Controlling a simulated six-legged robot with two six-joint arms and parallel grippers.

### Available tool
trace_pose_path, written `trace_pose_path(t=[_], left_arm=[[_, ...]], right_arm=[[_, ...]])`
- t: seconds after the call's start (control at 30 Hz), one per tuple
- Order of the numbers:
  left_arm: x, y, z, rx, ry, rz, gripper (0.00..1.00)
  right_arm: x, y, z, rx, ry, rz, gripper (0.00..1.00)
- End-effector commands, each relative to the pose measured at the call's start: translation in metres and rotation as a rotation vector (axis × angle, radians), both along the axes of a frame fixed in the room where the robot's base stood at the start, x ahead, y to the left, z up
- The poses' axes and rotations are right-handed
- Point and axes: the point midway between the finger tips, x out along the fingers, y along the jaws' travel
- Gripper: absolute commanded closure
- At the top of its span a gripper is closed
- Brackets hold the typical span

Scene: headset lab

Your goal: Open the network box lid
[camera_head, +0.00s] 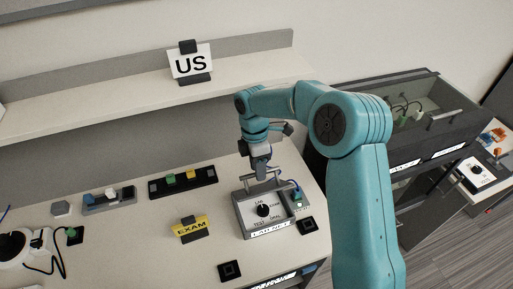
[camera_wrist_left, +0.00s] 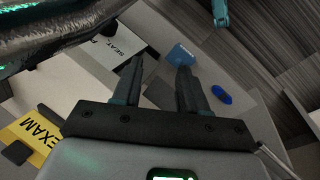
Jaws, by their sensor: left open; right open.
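The network box (camera_head: 241,220) is a grey case labelled "LAB NET" at the right end of the white table. A black dial and printed words show on its face, and a pale handle-like bar stands at its back edge. I cannot make out a separate lid or tell its position. My right gripper (camera_head: 262,175) points down at the bar from above; it is open, and whether it touches the bar is unclear. My left gripper (camera_wrist_left: 154,88) is open and empty in the left wrist view, and out of the head view.
A yellow EXAM sign (camera_head: 191,228) stands left of the box. Black square pads (camera_head: 230,270) lie around it. A black strip with colored blocks (camera_head: 183,182) is behind. A US sign (camera_head: 190,63) stands on the shelf. An open grey drawer (camera_head: 440,135) is at the right.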

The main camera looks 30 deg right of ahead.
Motion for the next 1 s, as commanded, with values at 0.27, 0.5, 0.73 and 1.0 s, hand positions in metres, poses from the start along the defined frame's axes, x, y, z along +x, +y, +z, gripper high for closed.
trace_pose_path(t=[0.27, 0.5, 0.73, 1.0], left_arm=[[0.0, 0.0, -0.009, 0.0, 0.0, 0.0, 0.57], [0.0, 0.0, -0.006, 0.0, 0.0, 0.0, 0.57], [0.0, 0.0, -0.003, 0.0, 0.0, 0.0, 0.57], [0.0, 0.0, -0.003, 0.0, 0.0, 0.0, 0.57]], right_arm=[[0.013, -0.002, 0.068, 0.0, -0.009, 0.001, 0.6], [0.022, -0.004, 0.125, 0.001, -0.006, 0.001, 0.6], [0.026, -0.005, 0.148, 0.0, -0.006, 0.0, 0.6], [0.026, -0.006, 0.15, -0.001, -0.004, 0.0, 0.6]])
